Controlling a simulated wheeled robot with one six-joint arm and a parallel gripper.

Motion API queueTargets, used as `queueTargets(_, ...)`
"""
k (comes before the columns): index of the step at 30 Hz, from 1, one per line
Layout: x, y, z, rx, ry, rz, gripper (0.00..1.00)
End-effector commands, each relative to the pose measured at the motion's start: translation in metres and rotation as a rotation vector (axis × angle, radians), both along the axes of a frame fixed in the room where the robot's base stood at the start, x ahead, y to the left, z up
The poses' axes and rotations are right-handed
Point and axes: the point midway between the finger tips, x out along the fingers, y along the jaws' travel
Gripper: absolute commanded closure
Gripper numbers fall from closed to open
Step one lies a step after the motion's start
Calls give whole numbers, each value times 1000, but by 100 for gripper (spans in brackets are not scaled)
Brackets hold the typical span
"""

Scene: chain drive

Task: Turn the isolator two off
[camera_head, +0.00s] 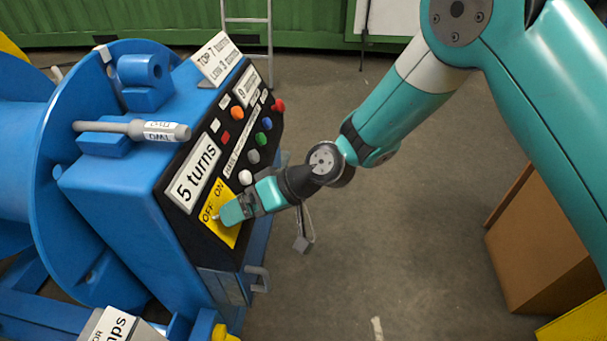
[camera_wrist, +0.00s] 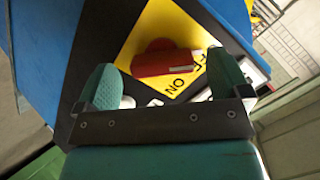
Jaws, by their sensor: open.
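A yellow plate (camera_head: 212,203) marked OFF and ON sits at the lower end of the black panel on the blue machine. In the wrist view the yellow plate (camera_wrist: 143,32) carries a red switch handle (camera_wrist: 165,62). The handle lies crosswise in the picture, its right end by the OFF lettering, which it partly covers. My gripper (camera_head: 230,211) is at the plate and hides most of the switch in the head view. In the wrist view its fingers are open, one on each side of the handle. I cannot tell whether they touch it.
The panel (camera_head: 215,165) bears several coloured buttons and a "5 turns" label (camera_head: 193,177) close above the plate. A grey rod (camera_head: 130,128) with a label that seems to read TWO lies on the machine top. A brown box (camera_head: 545,240) stands right; open floor lies between.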

Motion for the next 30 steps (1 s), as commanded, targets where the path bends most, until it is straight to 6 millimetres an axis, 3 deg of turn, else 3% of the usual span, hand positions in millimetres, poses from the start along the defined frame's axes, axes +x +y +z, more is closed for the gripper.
queueTargets(15,13,-102,73,1,-3,-6,5)
queueTargets(21,15,-123,88,1,-2,-3,5)
queueTargets(30,15,-128,91,0,-1,-1,5)
